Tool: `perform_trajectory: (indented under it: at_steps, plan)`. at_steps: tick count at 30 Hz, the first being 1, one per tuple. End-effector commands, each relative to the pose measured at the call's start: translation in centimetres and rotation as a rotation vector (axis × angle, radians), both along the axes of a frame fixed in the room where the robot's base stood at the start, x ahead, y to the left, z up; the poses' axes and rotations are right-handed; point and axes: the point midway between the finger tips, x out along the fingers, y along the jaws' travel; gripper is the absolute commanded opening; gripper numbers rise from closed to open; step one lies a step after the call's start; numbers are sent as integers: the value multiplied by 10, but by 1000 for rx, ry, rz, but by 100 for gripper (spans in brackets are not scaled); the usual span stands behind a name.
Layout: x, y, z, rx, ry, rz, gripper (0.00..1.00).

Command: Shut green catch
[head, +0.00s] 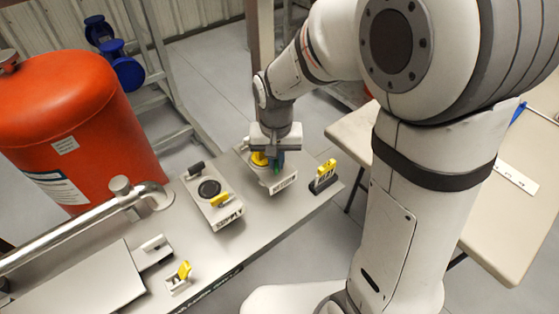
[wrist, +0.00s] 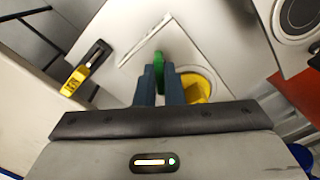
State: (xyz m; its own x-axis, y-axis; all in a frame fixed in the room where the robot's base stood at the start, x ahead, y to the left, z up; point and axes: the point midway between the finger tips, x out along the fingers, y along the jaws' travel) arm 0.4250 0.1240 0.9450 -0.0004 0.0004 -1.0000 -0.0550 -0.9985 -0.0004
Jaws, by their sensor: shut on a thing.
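The green catch (wrist: 159,60) shows in the wrist view as a narrow green piece between my fingertips, beside a yellow round part (wrist: 196,86) on a pale box. My gripper (wrist: 160,72) is shut on the green catch. In the head view my gripper (head: 277,168) is over the pale box (head: 272,186) near the far end of the bench, and a bit of green shows at its fingers. The lower part of the catch and how it sits on the box are hidden by the fingers.
A box with a black disc and yellow handle (head: 219,200) stands left of my gripper. A yellow-topped latch on a black base (head: 323,179) stands to the right. A smaller yellow latch (head: 180,276) is nearer. A red tank (head: 70,125) and pipe (head: 75,235) are at left.

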Motion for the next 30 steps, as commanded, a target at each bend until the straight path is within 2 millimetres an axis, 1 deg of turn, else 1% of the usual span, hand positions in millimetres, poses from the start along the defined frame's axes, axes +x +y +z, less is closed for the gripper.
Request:
perform_trajectory:
  at_steps: [7,16,19,26,28,30]
  plan:
    - [1,1,1,2,-2,10,0]
    - [0,1,1,1,-2,274,0]
    - [0,0,1,1,-2,301,0]
    - [0,0,1,1,-2,304,0]
    - [0,0,1,1,-2,340,0]
    - [0,0,1,1,-2,411,0]
